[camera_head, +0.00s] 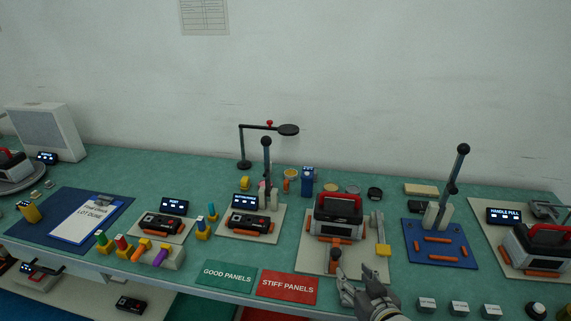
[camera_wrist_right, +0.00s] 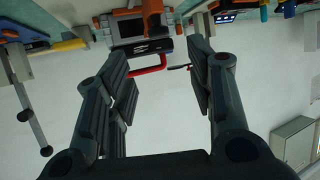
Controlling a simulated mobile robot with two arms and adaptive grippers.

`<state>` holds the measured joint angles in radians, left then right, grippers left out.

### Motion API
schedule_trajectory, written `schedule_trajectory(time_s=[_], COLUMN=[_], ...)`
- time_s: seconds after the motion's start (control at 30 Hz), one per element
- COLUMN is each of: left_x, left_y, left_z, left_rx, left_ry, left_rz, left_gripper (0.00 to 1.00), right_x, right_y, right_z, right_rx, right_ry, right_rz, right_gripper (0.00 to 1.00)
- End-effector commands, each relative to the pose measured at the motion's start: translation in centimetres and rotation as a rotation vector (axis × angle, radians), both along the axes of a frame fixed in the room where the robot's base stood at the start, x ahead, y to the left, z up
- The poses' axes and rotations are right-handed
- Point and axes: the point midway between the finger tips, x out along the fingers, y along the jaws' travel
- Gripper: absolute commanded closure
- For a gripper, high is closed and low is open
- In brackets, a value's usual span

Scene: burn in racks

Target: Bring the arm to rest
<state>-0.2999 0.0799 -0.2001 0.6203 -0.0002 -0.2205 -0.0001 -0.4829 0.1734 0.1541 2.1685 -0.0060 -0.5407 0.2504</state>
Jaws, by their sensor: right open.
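My right gripper (camera_head: 362,285) is at the front edge of the green bench in the head view, below the middle fixture with the red-handled unit (camera_head: 338,210). Its jaws are open with nothing between them. In the right wrist view the two dark fingers of the gripper (camera_wrist_right: 160,80) stand wide apart, and the red handle (camera_wrist_right: 150,66) of a unit shows beyond them. My left gripper does not show in either view.
The green bench (camera_head: 390,283) carries a red stiff panels mat (camera_head: 287,288), a green good panels mat (camera_head: 228,275), a blue lever fixture (camera_head: 440,245) and several small white blocks (camera_head: 459,308). A tall lever (camera_head: 267,165) and a lamp-like stand (camera_head: 243,145) rise behind.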

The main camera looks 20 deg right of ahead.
Motion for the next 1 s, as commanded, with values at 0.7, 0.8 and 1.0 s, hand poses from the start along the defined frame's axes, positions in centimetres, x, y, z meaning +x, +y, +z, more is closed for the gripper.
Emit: schedule_trajectory(time_s=[0.7,0.8,1.0], left_x=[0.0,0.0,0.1], left_y=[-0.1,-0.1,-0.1], left_z=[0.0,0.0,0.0], left_rx=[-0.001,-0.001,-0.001], left_ry=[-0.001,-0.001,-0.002], left_rz=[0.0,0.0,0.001], left_gripper=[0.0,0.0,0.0], right_x=[-12.4,-14.7,-17.6], right_y=[10.1,11.2,12.6], right_z=[-5.7,-5.8,-7.3], right_rx=[-0.022,-0.028,-0.037], right_ry=[0.661,0.753,0.884], right_rz=[0.197,0.236,0.292], right_gripper=[0.51,0.51,0.51])
